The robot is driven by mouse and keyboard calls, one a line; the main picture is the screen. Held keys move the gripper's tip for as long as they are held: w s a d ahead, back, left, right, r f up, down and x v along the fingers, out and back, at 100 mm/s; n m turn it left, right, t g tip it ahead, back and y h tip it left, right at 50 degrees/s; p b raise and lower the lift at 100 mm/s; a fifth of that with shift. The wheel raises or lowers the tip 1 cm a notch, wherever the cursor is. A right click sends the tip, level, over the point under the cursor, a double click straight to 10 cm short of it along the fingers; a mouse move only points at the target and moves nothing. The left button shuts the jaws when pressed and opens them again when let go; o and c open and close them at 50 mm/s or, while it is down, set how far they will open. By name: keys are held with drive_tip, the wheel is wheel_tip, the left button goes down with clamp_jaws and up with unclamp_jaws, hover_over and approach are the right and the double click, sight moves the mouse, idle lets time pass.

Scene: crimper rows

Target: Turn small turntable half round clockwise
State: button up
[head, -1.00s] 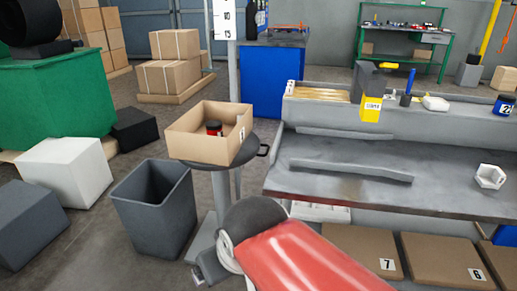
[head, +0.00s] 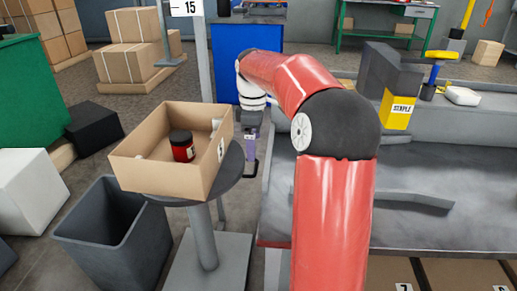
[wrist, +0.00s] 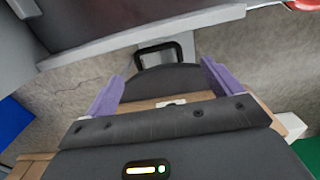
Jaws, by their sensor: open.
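The small turntable (head: 230,172) is a dark round disc on a grey pedestal. An open cardboard box (head: 168,180) sits on it, holding a red jar with a black lid (head: 182,146). A black loop handle (head: 251,169) sticks out from the disc's right side. My gripper (head: 250,152) is at the disc's right edge, just above the handle. In the wrist view, my gripper (wrist: 163,86) has its purple fingers spread apart over the disc (wrist: 165,78), with the handle (wrist: 160,48) beyond them and nothing held. The handle's exact distance is unclear.
The grey workbench (head: 410,225) is close on the right of the turntable. A dark grey bin (head: 125,225) stands at its front left, and a grey post (head: 207,60) rises behind it. A blue cabinet (head: 232,65) is at the back.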

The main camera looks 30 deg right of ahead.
sight(256, 166)
drive_tip(key=shift+w+d+f, duration=0.25)
drive_tip(key=shift+w+d, duration=0.1)
drive_tip(key=shift+d, duration=0.1)
drive_tip(key=shift+f, duration=0.3)
wheel_tip(256, 166, down, 7)
drive_tip(key=shift+s+r+b, duration=0.1)
drive_tip(key=shift+b, duration=0.45)
drive_tip(key=shift+c, duration=0.4)
drive_tip(key=c, duration=1)
drive_tip(key=shift+a, duration=0.1)
